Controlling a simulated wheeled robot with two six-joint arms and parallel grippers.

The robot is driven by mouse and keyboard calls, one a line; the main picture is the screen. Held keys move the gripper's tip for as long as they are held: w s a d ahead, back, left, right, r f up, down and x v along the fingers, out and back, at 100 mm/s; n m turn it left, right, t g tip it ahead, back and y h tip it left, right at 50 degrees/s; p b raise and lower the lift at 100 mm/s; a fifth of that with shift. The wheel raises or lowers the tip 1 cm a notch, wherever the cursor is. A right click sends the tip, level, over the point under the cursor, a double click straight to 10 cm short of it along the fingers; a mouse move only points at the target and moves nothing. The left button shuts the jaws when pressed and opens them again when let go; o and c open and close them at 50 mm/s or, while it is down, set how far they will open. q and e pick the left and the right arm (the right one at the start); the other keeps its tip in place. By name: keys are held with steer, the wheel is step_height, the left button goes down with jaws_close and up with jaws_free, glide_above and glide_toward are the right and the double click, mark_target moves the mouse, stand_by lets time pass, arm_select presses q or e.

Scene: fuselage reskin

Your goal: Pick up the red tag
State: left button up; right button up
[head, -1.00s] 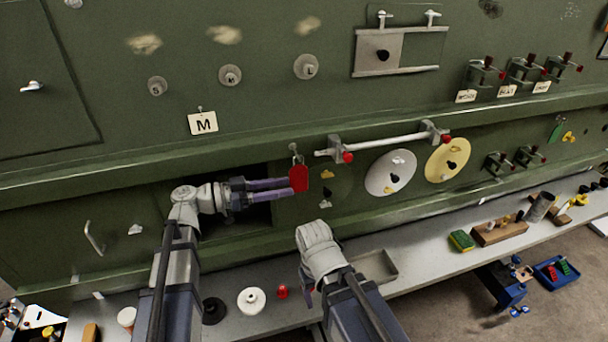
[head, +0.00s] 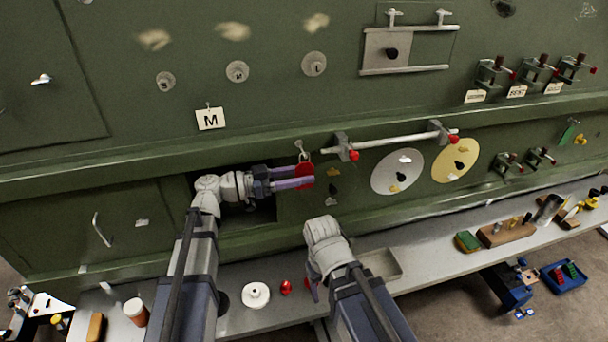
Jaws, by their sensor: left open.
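The red tag (head: 305,169) hangs from a small metal hook on the green fuselage panel, just right of the dark opening. My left gripper (head: 309,176) is open. Its two purple fingers reach right to the tag, one higher and one lower, and overlap it in the picture. Red shows above and between the fingers, and part of the tag is hidden. I cannot tell whether the fingers touch it. My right gripper (head: 313,291) hangs low over the bench, mostly hidden behind its own wrist.
A white rod with red-ended clamps (head: 395,142) runs right of the tag. A white disc (head: 398,171) and a yellow disc (head: 443,170) sit below it. The bench (head: 430,268) holds a white round part (head: 255,296), a small red part (head: 286,287) and a shallow tray (head: 384,265).

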arm_select(q)
steer(key=x, duration=0.4)
steer(key=shift+w+d+r, duration=0.1)
steer(key=shift+r, duration=0.05)
jaws_close()
stand_by(0.4)
